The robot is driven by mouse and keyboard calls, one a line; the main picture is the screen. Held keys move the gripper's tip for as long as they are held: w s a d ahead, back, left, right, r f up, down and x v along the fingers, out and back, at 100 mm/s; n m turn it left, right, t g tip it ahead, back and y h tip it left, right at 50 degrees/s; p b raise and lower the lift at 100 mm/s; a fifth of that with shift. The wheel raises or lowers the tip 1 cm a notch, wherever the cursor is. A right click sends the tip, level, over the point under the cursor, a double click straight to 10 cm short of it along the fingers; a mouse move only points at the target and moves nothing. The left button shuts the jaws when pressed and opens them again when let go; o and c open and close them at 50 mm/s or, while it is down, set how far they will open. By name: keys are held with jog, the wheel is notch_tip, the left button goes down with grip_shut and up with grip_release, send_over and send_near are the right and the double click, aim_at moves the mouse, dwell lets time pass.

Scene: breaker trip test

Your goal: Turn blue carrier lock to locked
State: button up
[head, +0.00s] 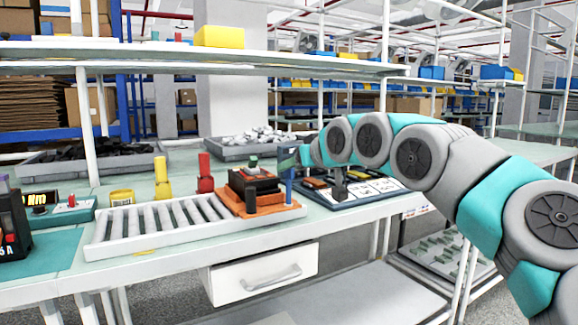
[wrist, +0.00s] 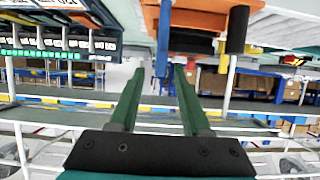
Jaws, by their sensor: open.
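The blue carrier lock (head: 289,191) is a slim blue upright piece at the right edge of the orange carrier (head: 253,208). The carrier holds a black breaker block (head: 254,185) and sits at the right end of the roller track. My gripper (head: 288,157) is close above the lock, with its green fingers partly hidden by the arm. In the upside-down wrist view, my gripper (wrist: 158,72) is open and empty. The blue lock (wrist: 163,40) shows just past the fingertips, roughly between them. I cannot read any locked mark.
The roller track (head: 165,222) runs left along the table. Yellow (head: 161,178) and red (head: 205,174) upright pieces stand behind it. A dark panel with white cards (head: 372,190) lies right of the carrier. A shelf (head: 200,58) crosses above.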

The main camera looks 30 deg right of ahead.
jog(key=shift+x, duration=1.4)
jog(key=shift+c, duration=0.3)
grip_shut()
